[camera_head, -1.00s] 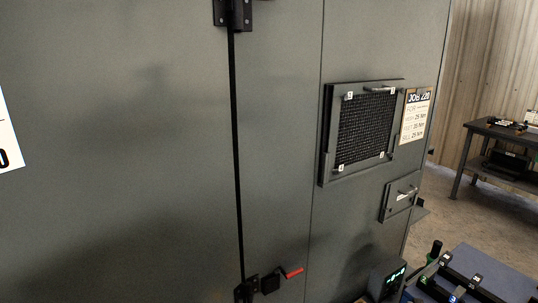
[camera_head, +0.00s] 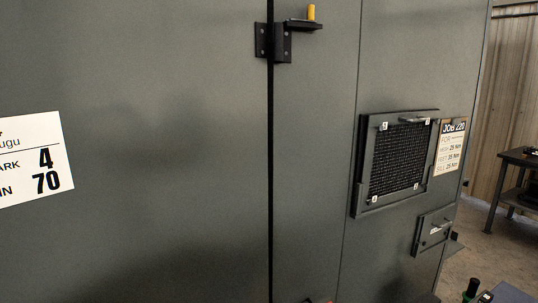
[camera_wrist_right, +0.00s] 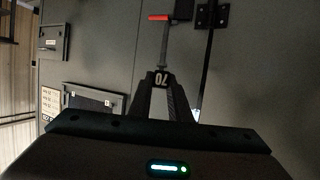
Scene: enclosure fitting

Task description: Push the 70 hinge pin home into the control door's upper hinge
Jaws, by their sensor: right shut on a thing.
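The upper hinge (camera_head: 272,42) is a black bracket on the door seam at the top of the head view. A small black shelf (camera_head: 302,24) sticks out beside it, with an upright yellow peg (camera_head: 311,12) on it. My right gripper (camera_wrist_right: 162,82) shows only in the right wrist view, its fingers shut on the pin tagged 70 (camera_wrist_right: 162,79). A thin grey shank extends beyond the tag towards a red bar (camera_wrist_right: 158,17); I cannot tell whether they join. Another black hinge bracket (camera_wrist_right: 212,15) shows beside it, apart from the pin. My left gripper is out of view.
A label reading 4 and 70 (camera_head: 32,160) is on the grey door at left. Right of the seam are a mesh vent (camera_head: 398,158) with a raised frame and a small panel with a handle (camera_head: 434,229). A workbench (camera_head: 519,180) stands at far right.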

